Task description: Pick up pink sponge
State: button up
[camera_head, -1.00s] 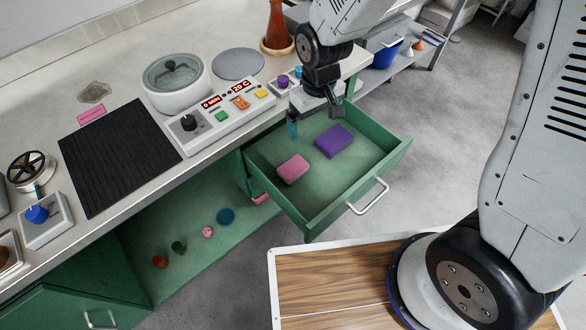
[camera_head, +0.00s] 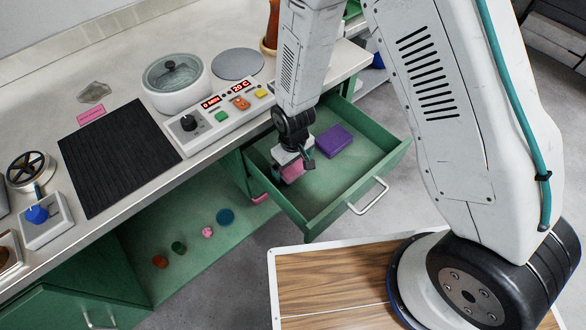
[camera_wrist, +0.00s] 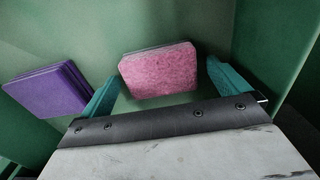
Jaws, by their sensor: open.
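The pink sponge (camera_head: 291,171) lies in the open green drawer (camera_head: 325,213), partly hidden by my gripper in the head view. In the wrist view the pink sponge (camera_wrist: 159,70) shows between the two teal fingers, with a gap on each side. My gripper (camera_wrist: 160,88) is open and points down into the drawer. In the head view my gripper (camera_head: 293,162) is over the sponge. I cannot tell how far the fingertips are above the drawer floor.
The drawer walls surround the gripper. The counter holds a control panel (camera_head: 220,115) and a lidded pot (camera_head: 176,84).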

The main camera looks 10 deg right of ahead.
aim_at(293, 166)
jog(key=shift+f, duration=0.55)
jog(key=c, duration=1)
jog(key=shift+r, duration=0.1)
notch_tip(293, 166, up, 18)
jog(key=shift+o, duration=0.6)
